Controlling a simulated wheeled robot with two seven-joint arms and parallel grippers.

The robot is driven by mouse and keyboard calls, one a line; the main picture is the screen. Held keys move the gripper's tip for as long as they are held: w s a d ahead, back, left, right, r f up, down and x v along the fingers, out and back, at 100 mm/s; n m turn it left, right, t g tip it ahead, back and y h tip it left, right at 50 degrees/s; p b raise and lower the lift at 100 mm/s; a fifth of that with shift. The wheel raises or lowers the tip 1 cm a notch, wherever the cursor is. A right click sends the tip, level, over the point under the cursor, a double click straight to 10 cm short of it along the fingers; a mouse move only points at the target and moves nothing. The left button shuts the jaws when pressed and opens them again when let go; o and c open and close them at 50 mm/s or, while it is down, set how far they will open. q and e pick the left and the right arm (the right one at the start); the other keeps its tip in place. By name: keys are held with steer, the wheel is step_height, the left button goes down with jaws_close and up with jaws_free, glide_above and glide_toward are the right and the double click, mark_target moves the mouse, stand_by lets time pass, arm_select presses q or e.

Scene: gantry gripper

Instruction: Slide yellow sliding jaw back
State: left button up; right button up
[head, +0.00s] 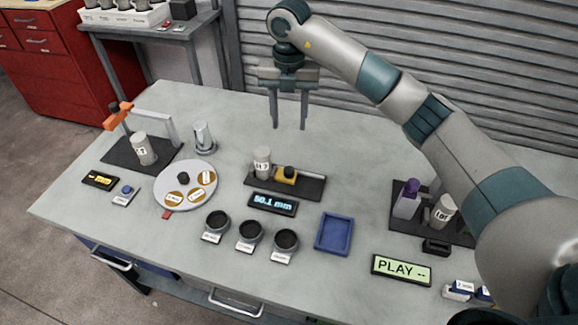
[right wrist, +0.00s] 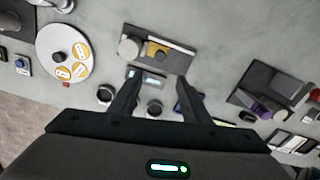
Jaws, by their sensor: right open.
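The yellow sliding jaw (head: 285,176) sits on a dark rail base (head: 311,188) in the middle of the table, with a dark knob on top. A pale labelled cylinder (head: 262,162) stands on the same base just left of the jaw. A display (head: 273,204) in front of the base reads about 50.1 mm. My right gripper (head: 288,127) is open and empty, fingers pointing down, above and behind the base. The jaw also shows in the right wrist view (right wrist: 157,50), beyond the open fingers (right wrist: 157,82). My left gripper is not in view.
A round turntable (head: 184,185) and an orange-handled fixture (head: 119,113) stand at left. Several dark round cups (head: 250,230) and a blue tray (head: 333,234) lie in front. A purple-topped jaw (head: 408,199) stands at right. The back of the table is clear.

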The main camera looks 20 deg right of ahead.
mark_target(289, 170)
steer(key=shift+f, duration=0.15)
step_height(289, 170, down, 16)
steer(key=p, duration=0.5)
steer(key=shift+f, duration=0.55)
